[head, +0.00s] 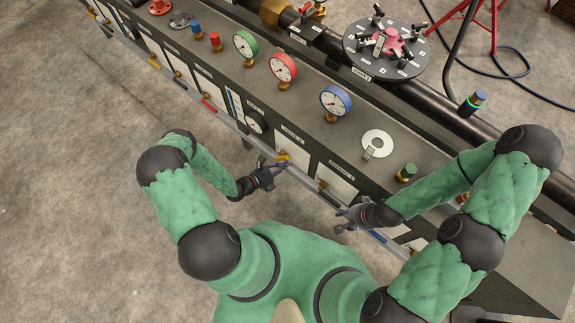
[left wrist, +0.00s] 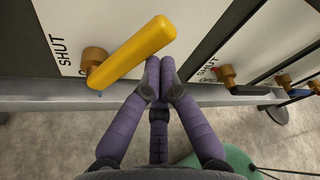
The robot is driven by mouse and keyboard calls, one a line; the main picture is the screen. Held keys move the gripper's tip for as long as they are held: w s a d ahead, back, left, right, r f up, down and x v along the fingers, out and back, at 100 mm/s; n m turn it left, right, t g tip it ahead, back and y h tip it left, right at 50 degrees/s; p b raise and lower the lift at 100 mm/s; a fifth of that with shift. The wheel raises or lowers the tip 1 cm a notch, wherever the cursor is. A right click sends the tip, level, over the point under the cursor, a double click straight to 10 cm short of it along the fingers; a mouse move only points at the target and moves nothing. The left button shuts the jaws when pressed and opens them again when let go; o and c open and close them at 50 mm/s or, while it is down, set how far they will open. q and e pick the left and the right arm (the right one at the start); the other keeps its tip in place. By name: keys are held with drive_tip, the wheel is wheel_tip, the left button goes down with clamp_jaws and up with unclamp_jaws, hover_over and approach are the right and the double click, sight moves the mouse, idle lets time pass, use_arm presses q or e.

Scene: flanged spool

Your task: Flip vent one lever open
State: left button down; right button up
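A yellow lever (left wrist: 135,50) on a brass pivot (left wrist: 93,60) sits on a white plate (left wrist: 75,20) lettered SHUT. A second word is mostly hidden behind the lever and pivot. The lever slants up and right from its pivot in the left wrist view. It also shows in the head view (head: 283,156). My left gripper (left wrist: 160,66) has its fingertips together, just below the lever's free end; I cannot tell if they touch it. It also shows in the head view (head: 274,167). My right gripper (head: 341,218) is open and empty by the panel, further right.
More levers line the panel, one black (left wrist: 250,90) and one blue (left wrist: 299,93). A grey rail (left wrist: 60,99) runs below them. Gauges, one green (head: 246,44), one red (head: 283,68) and one blue (head: 335,101), stand on the bench top. The floor (head: 80,210) at left is clear.

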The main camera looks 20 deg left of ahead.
sight(283, 156)
use_arm(q)
drive_tip(key=shift+w+a+r, duration=0.25)
drive_tip(key=shift+a+r, duration=0.4)
drive_tip(key=shift+a, duration=0.15)
drive_tip(key=shift+w+a+r, duration=0.15)
drive_tip(key=shift+a+r, duration=0.05)
drive_tip(key=shift+a, duration=0.25)
drive_tip(key=shift+w+a+r, duration=0.15)
drive_tip(key=shift+a+r, duration=0.05)
drive_tip(key=shift+a, duration=0.3)
